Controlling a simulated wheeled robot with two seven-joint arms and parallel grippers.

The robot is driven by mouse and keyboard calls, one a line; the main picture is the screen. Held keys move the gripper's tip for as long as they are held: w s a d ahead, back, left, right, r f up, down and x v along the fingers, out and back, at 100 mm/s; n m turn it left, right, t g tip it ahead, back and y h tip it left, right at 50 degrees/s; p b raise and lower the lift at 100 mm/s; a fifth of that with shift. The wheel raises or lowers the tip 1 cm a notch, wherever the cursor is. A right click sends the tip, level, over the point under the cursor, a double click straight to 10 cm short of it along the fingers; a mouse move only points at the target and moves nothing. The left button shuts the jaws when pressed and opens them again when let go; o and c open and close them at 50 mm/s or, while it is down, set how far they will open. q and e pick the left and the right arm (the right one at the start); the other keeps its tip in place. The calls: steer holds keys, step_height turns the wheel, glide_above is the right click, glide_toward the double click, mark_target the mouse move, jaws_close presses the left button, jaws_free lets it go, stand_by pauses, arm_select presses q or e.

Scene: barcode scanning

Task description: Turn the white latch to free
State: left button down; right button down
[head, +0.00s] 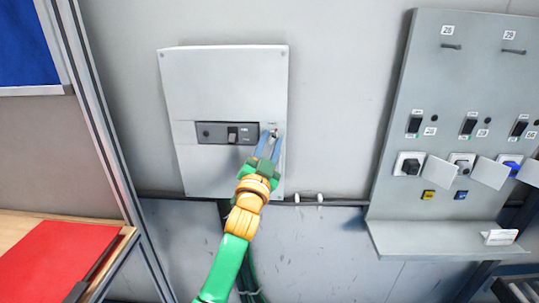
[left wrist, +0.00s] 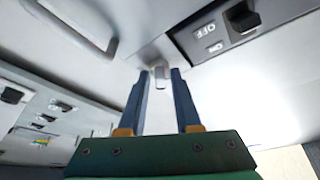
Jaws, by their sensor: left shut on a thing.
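A grey panel (head: 225,80) is mounted on the wall. The small white latch (left wrist: 159,76) is at the panel's right side, beside a dark switch unit (head: 213,133). My left gripper (head: 270,134) reaches up to it from below, with its blue fingers on either side of the latch. In the left wrist view the gripper (left wrist: 159,74) has its fingertips closed in on the latch, and it is shut on it. The fingertips hide most of the latch in the head view. My right gripper is not in view.
A second panel (head: 455,75) with several switches, sockets and hanging tags stands at the right, with a ledge (head: 440,240) below. A table with a red mat (head: 55,262) is at lower left, beside a metal post (head: 100,120). The wall between the panels is mostly clear.

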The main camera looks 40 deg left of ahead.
arm_select(q)
steer(key=n+y+b, duration=0.1)
steer(key=n, duration=0.2)
steer(key=n+y+b, duration=0.2)
steer(key=shift+d+f+n+g, duration=0.15)
steer(key=shift+n+g, duration=0.15)
steer(key=shift+n, duration=0.1)
steer(key=shift+r+n+g+y+b, duration=0.15)
steer(key=shift+n+y+b, duration=0.3)
steer(key=shift+n, duration=0.35)
steer(key=shift+r+n+g+y+b, duration=0.15)
steer(key=shift+n+y+b, duration=0.25)
steer(key=shift+n, duration=0.4)
steer(key=c, duration=0.9)
jaws_free()
steer(key=shift+w, duration=0.1)
steer(key=shift+f, duration=0.1)
